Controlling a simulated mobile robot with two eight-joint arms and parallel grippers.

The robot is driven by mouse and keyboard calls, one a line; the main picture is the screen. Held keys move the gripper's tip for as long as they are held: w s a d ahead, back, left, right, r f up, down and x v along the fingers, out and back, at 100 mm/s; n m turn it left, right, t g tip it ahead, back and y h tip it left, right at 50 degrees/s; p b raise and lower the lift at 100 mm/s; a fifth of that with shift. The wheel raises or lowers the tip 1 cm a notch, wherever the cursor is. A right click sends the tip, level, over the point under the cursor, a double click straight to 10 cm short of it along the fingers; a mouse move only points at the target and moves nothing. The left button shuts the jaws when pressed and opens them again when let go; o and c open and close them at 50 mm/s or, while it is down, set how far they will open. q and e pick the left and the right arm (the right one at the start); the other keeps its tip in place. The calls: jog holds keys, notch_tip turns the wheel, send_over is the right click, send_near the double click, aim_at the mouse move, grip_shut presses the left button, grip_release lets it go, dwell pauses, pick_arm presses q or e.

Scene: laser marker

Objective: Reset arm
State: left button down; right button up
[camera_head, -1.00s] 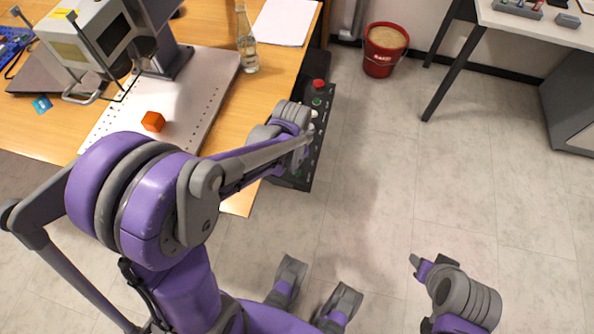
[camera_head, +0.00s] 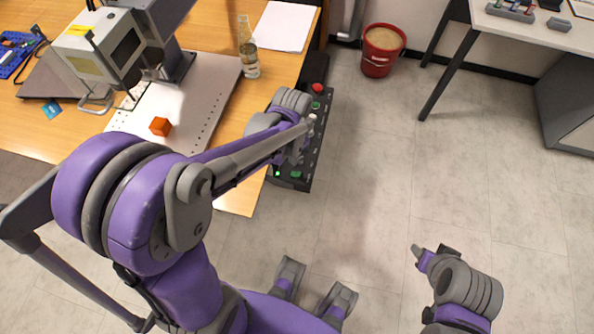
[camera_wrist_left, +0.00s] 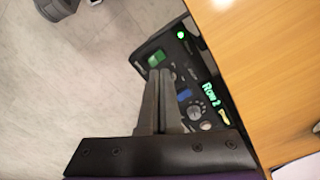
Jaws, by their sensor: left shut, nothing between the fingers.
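My left arm reaches over a dark control panel (camera_head: 323,135) at the right edge of the wooden table. My left gripper (camera_head: 297,158) is over the panel, partly hidden by its own wrist. In the left wrist view the gripper's fingers (camera_wrist_left: 166,76) are together and empty over the panel. A green button (camera_wrist_left: 156,58), a lit green light (camera_wrist_left: 181,35), a green "Row 2" display (camera_wrist_left: 210,93) and a knob (camera_wrist_left: 194,112) show around them. Contact with the panel cannot be told. My right gripper (camera_head: 432,251) hangs above the floor at the lower right; its opening is unclear.
A glass bottle (camera_head: 248,50) and paper (camera_head: 284,26) are near the panel. A red bucket (camera_head: 381,52) stands on clear floor; another table (camera_head: 545,25) is upper right.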

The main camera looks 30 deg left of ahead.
dwell(0.5)
pick_arm(q)
jog(key=s+d+r+n+t+p, duration=0.1)
jog(key=s+r+t+p, duration=0.1)
jog(key=s+r, duration=0.3)
jog(key=s+d+r+n+t+p, duration=0.2)
jog(key=s+r+t+p, duration=0.1)
jog(key=r, duration=0.6)
jog(key=shift+s+d+r+p, duration=0.2)
jog(key=shift+s+p, duration=0.35)
jog(key=shift+s, duration=0.35)
